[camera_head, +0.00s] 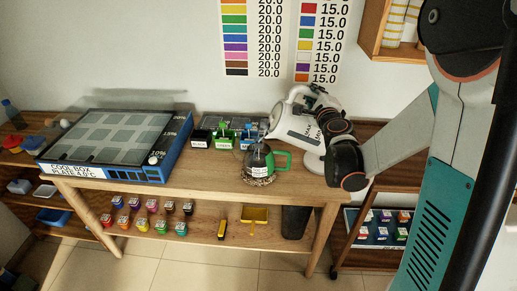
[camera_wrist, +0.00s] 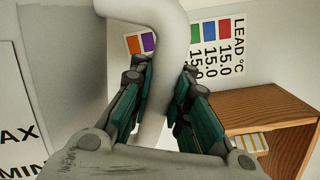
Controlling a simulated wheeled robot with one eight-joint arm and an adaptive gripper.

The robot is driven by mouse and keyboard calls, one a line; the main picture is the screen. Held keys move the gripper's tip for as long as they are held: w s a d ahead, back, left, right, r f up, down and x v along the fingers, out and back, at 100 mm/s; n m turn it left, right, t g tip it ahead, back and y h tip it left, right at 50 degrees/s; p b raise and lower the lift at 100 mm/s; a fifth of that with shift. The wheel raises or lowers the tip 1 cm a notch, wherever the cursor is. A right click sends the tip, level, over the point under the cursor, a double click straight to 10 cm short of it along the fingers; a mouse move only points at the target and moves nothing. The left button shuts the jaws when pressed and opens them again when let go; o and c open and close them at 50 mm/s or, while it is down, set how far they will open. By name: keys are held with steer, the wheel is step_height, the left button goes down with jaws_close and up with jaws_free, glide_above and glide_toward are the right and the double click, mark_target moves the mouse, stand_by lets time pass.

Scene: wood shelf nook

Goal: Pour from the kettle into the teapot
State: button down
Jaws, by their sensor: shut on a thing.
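The white kettle (camera_head: 291,124) is tilted in the air above the table, its lower left end close over the teapot (camera_head: 257,163). The teapot is dark and see-through, with a green handle and a pale label, upright on a woven mat (camera_head: 259,181). My gripper (camera_wrist: 162,88) is shut around the kettle's pale handle (camera_wrist: 160,35) in the wrist view. The kettle's side with MAX and MIN marks (camera_wrist: 18,125) shows at the left there. I cannot tell whether liquid is flowing.
A round white base (camera_head: 314,163) stands right of the teapot. Small labelled containers (camera_head: 224,138) stand behind it. A large blue-edged box (camera_head: 115,145) fills the table's left. A wooden wall shelf (camera_head: 392,52) hangs at upper right. The table's front strip is clear.

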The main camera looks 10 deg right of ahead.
steer(key=shift+w+a+r+n+p, duration=0.1)
steer(key=shift+a+r+n+p, duration=0.4)
steer(key=shift+a+r+p, duration=0.15)
stand_by(2.9)
